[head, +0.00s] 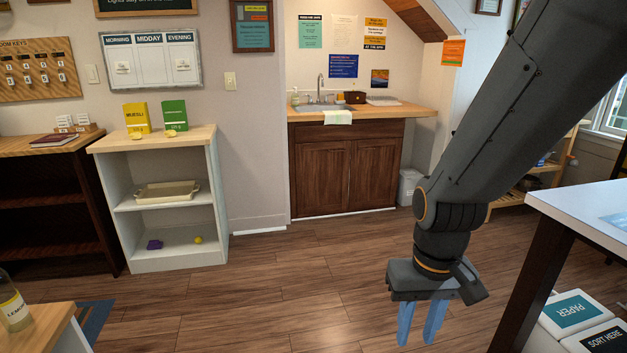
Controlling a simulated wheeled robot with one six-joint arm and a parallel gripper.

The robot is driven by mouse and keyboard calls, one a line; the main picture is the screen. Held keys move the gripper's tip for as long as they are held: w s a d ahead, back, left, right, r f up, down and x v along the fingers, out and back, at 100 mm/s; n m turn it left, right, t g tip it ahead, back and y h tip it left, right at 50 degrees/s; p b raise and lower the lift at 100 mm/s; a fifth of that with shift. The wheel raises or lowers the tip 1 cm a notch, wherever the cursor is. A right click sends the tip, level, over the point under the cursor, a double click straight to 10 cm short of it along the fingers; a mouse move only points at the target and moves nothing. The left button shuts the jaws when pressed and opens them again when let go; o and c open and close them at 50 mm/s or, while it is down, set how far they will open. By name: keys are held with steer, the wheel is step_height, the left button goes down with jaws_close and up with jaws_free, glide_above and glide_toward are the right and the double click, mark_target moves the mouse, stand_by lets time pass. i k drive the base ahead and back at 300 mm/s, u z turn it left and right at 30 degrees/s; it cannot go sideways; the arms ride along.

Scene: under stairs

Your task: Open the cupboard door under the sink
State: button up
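The cupboard under the sink (336,107) is dark reddish-brown wood beneath a light wood counter in the back alcove. It has two doors side by side, a left door (321,180) and a right door (374,176), and both look shut. I cannot make out handles at this distance. My gripper (420,335) points down in the front right of the view, well nearer to me than the cupboard. Its two blue fingers stand apart with a gap between them, and nothing shows in it.
A grey bin (409,187) stands right of the cupboard. A white shelf unit (160,195) is to the left. A white-topped table (590,205) is at the right, near my arm. A small table with a bottle (14,308) is at front left. The wood floor (290,285) between is clear.

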mark_target(323, 169)
steer(key=u, duration=0.1)
steer(key=i, duration=4.1)
steer(key=u, duration=0.2)
